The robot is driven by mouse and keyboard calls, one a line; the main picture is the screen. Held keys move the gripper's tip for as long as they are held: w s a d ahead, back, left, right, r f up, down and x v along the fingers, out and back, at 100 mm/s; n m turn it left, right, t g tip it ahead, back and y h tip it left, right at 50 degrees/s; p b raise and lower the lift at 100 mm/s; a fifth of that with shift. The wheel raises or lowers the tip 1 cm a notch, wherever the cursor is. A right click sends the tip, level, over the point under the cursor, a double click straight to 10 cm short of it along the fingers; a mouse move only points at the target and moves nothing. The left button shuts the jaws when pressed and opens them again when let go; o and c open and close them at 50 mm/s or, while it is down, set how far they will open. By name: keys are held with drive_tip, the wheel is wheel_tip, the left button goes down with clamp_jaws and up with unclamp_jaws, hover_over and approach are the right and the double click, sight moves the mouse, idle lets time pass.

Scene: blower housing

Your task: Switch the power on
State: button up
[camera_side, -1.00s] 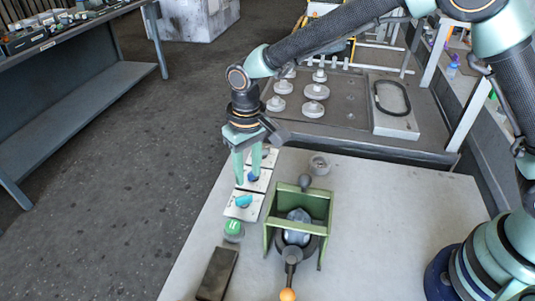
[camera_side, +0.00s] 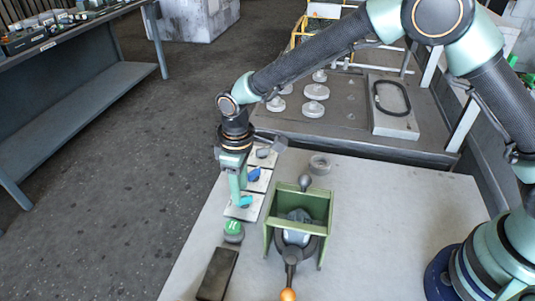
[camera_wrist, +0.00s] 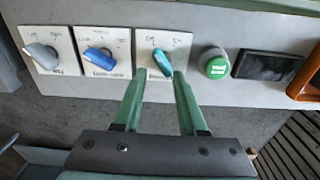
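Three rotary switches on white plates stand in a row: a grey knob (camera_wrist: 43,57), a blue knob (camera_wrist: 98,59) and a teal knob (camera_wrist: 161,62). Their printed labels are too small to read surely. My gripper (camera_wrist: 160,78) is open and empty, its two fingers spread on either side of the teal knob. In the side view my gripper (camera_side: 239,198) is low over the teal knob's plate (camera_side: 236,212) and partly hides that knob. I cannot tell whether a finger touches it. The teal knob sits slanted on its plate.
A green button (camera_wrist: 215,64) and a dark block (camera_wrist: 267,65) stand beside the teal switch. A green frame (camera_side: 298,222) with an orange-tipped lever (camera_side: 288,294) stands to the right. The table's right part (camera_side: 410,220) is clear.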

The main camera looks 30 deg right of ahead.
sight(244, 200)
drive_tip(key=n, duration=0.1)
drive_tip(key=f+n, duration=0.1)
drive_tip(key=n, duration=0.1)
drive_tip(key=s+n, duration=0.1)
drive_tip(key=n, duration=0.1)
drive_tip(key=shift+d+f+g, duration=0.2)
drive_tip(key=shift+d+g, duration=0.1)
drive_tip(key=shift+r+n, duration=0.1)
drive_tip(key=shift+n, duration=1)
drive_tip(key=shift+w+a+f, duration=0.1)
drive_tip(key=shift+f, duration=0.55)
clamp_jaws()
drive_tip(key=shift+r, duration=0.1)
